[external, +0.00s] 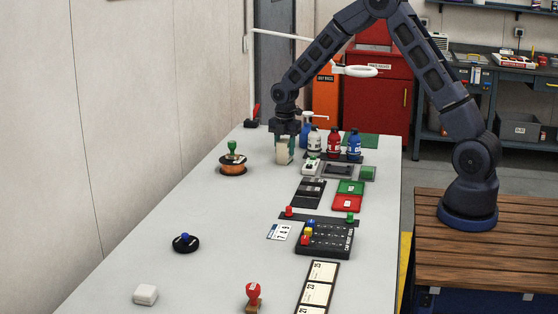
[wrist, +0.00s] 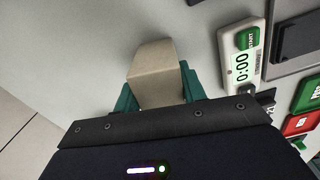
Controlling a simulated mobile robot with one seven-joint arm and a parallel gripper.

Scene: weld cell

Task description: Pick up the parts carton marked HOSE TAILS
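A beige parts carton (external: 281,152) stands upright at the far part of the grey table in the external view. It also shows in the wrist view (wrist: 158,78) as a plain tan box; no HOSE TAILS lettering is readable on the faces I see. My gripper (external: 286,145) points down over it, with green fingers on either side. In the wrist view my gripper (wrist: 160,95) has both fingers close against the carton's sides, with no clear gap. I cannot tell whether the carton's bottom touches the table.
A white timer (wrist: 242,62) lies just right of the carton.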

